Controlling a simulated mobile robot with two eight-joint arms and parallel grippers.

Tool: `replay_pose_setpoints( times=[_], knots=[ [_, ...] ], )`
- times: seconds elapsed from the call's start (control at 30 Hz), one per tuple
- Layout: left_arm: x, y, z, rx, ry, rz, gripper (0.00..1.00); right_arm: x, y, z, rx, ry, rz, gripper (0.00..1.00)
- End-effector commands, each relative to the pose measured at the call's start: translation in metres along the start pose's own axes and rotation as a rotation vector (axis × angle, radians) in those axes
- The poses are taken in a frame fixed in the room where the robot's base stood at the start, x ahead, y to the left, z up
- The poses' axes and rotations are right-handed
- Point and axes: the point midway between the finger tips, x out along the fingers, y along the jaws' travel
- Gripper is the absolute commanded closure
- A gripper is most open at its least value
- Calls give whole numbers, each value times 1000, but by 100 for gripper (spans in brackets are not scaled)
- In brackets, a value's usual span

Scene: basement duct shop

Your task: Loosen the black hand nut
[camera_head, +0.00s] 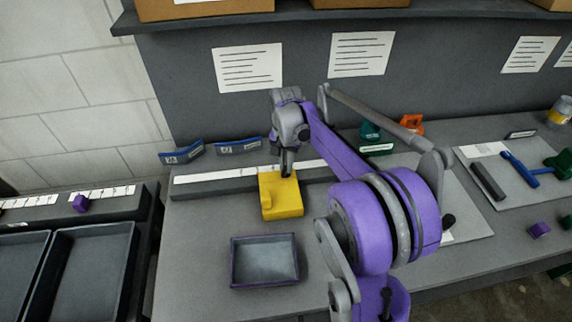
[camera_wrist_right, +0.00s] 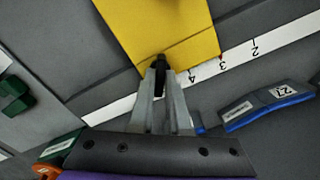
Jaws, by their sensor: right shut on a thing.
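A yellow block (camera_head: 281,204) stands on the grey bench against the long rail with a white scale. It also fills the top middle of the right wrist view (camera_wrist_right: 158,25). The black hand nut (camera_wrist_right: 160,64) shows between my fingertips at the edge of the yellow block. My right gripper (camera_head: 287,168) points down at the block's top, and its fingers (camera_wrist_right: 160,82) are shut on the black nut. The fingers hide most of the nut, so I cannot tell how far it is turned. My left gripper is not in view.
An empty grey tray (camera_head: 265,283) lies in front of the block. Blue labelled clips (camera_head: 238,146) sit behind the rail. Green (camera_head: 370,131) and orange (camera_head: 412,124) parts stand behind my right arm. A mat at right holds a blue tool (camera_head: 521,170).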

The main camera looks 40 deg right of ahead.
Motion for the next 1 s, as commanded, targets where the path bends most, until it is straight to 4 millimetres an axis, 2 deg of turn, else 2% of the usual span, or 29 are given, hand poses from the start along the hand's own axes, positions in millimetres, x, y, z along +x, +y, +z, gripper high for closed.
replay_pose_setpoints(
  times=[0.5,1.0],
  knots=[
    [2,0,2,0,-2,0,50,0,0,0,-428,1,0,100],
    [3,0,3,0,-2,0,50,-1,0,0,-586,1,0,100]
  ],
)
